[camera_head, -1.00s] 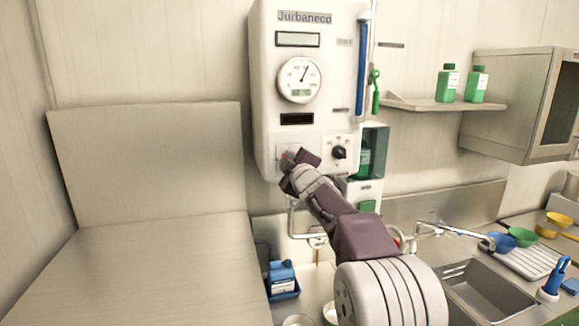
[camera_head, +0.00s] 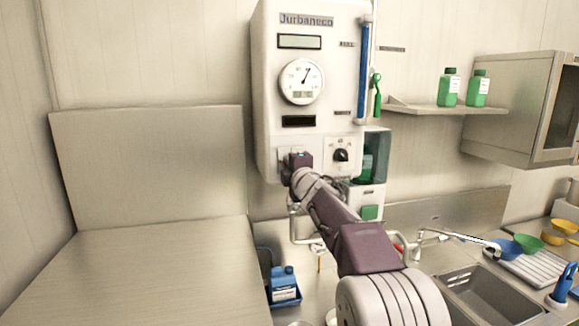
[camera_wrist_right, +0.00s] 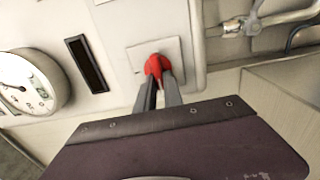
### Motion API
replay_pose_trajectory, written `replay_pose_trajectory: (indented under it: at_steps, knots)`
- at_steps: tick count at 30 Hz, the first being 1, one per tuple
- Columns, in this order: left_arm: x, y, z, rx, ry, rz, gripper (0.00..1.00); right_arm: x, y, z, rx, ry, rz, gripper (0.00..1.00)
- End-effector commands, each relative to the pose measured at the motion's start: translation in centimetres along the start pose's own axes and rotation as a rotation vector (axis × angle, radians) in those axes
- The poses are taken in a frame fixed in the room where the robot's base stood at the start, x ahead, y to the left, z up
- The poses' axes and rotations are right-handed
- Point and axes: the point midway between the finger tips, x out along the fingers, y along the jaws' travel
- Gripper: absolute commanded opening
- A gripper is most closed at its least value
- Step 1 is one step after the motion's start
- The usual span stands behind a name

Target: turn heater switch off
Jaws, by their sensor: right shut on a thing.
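The heater unit (camera_head: 335,75) is a white wall-mounted box with a round dial, a display and two knobs low on its front. In the right wrist view a red switch knob (camera_wrist_right: 156,65) sits on a pale square plate (camera_wrist_right: 138,60). My right gripper (camera_wrist_right: 160,82) is shut on this red knob, its two dark fingers on either side of it. In the head view my right gripper (camera_head: 297,158) covers the lower left of the unit and hides the red knob. A black knob (camera_head: 341,155) shows to its right. My left gripper is not in view.
A sink (camera_head: 485,295) with a tap is at the lower right. A shelf (camera_head: 440,109) holds two green bottles. A blue bottle (camera_head: 283,283) stands in a blue tray below the unit. The steel surface (camera_head: 150,270) at the left is clear.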

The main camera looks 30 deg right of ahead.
Motion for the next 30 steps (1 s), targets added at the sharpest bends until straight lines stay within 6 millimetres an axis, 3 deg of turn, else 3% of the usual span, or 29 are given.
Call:
replay_pose_trajectory:
  at_steps: [12,13,15,25,30]
  knots:
    - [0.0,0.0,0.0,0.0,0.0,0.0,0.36,0.0,0.0,0.1,-0.009,-0.001,0.0,0.0]
    - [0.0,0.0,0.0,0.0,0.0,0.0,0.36,0.0,0.0,0.1,-0.009,-0.001,0.0,0.17]
    - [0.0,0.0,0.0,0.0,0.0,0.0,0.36,0.0,0.0,0.1,-0.009,-0.001,0.0,0.34]
    - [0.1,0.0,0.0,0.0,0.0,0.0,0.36,-0.3,0.0,0.0,-0.007,0.0,0.002,0.34]
    - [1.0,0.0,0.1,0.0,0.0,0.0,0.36,-3.6,-0.1,0.1,-0.008,-0.001,0.003,0.34]
